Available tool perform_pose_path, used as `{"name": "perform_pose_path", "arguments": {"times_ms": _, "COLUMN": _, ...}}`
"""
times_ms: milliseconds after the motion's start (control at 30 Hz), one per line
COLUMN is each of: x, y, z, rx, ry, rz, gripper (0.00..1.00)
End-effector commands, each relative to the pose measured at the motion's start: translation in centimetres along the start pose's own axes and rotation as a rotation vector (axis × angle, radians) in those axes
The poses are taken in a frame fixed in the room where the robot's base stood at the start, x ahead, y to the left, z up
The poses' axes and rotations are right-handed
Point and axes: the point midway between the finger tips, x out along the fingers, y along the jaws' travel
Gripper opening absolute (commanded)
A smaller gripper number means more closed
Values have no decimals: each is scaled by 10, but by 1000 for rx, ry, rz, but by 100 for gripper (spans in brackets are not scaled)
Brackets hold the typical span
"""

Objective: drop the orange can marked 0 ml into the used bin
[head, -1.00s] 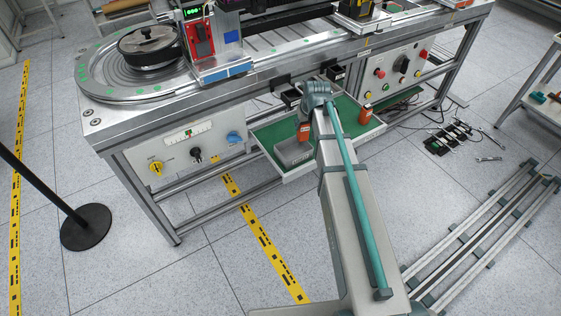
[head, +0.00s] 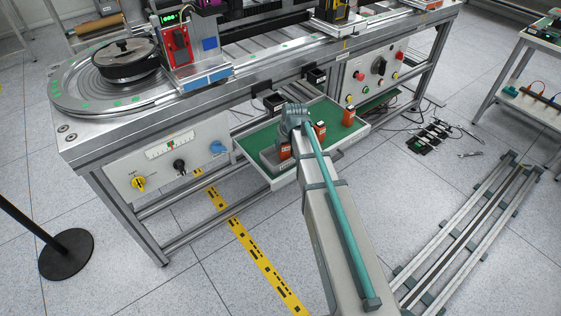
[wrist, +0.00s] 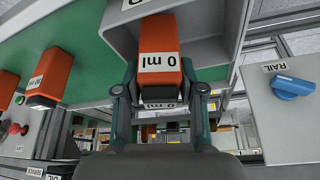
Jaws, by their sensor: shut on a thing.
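The orange can marked 0 ml (wrist: 158,45) fills the space between the two fingers of my gripper (wrist: 160,95) in the wrist view. My gripper is shut on it. The can is seen against the inside of a grey open-topped box (wrist: 213,22); I cannot tell how far it reaches in or whether it touches. A white label on the box is cut off and unreadable. In the head view the held can (head: 285,151) shows beside the grey box (head: 268,158) at the tray's left end. My wrist and arm hide part of it.
Other orange cans (head: 348,116) (head: 320,130) stand on the green tray (head: 262,134); one (wrist: 50,78) also shows in the wrist view. A panel with a blue knob (wrist: 292,87) is close by.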

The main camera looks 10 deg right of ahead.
Motion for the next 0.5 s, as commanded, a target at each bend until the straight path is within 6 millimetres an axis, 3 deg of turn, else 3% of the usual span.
{"name": "perform_pose_path", "arguments": {"times_ms": 267, "x": 1, "y": 0, "z": 0, "rx": 0, "ry": 1, "rz": 0, "gripper": 0}}
{"name": "perform_pose_path", "arguments": {"times_ms": 300, "x": 1, "y": 0, "z": 0, "rx": 0, "ry": 1, "rz": 0, "gripper": 42}}
{"name": "perform_pose_path", "arguments": {"times_ms": 467, "x": 1, "y": 0, "z": 0, "rx": 0, "ry": 1, "rz": 0, "gripper": 68}}
{"name": "perform_pose_path", "arguments": {"times_ms": 500, "x": 1, "y": 0, "z": 0, "rx": 0, "ry": 1, "rz": 0, "gripper": 68}}
